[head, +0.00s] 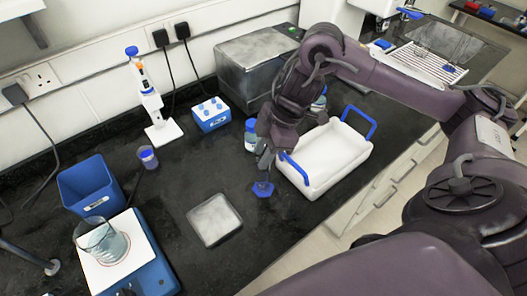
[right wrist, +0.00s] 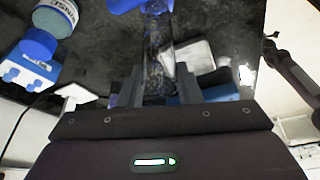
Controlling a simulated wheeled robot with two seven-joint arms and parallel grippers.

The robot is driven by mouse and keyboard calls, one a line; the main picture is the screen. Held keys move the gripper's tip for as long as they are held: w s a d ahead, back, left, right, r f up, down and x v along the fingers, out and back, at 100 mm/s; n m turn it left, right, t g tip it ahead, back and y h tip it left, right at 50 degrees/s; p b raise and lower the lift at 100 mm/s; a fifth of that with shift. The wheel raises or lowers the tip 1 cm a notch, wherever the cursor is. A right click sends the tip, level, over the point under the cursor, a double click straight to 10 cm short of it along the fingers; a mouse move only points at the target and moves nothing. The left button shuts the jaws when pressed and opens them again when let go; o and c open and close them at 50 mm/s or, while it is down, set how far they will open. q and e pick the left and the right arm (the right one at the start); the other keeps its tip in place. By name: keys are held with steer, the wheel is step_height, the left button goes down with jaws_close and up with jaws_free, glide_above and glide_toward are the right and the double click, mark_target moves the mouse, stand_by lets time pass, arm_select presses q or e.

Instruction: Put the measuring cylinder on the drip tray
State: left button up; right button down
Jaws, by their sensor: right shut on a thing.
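My right gripper (head: 267,152) is shut on the measuring cylinder, a clear tube with a blue six-sided foot (head: 262,189). In the right wrist view the clear tube (right wrist: 158,48) stands between the fingers (right wrist: 157,88), with the blue foot at the top edge. In the head view the gripper hides most of the tube. The foot is near the bench top; I cannot tell if it touches. The drip tray, a flat grey square (head: 215,220), lies left of and nearer than the foot, and looks empty. My left gripper is not in view.
A white carrying tray (head: 330,157) with blue handles stands right of the gripper. A blue-lidded bottle (head: 251,134) is close behind it. A beaker (head: 103,243) on a balance and a blue bin (head: 89,187) stand left. Bare bench surrounds the drip tray.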

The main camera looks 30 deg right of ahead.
steer(key=shift+f, duration=0.15)
steer(key=c, duration=1)
jaws_free()
steer(key=shift+c, duration=0.2)
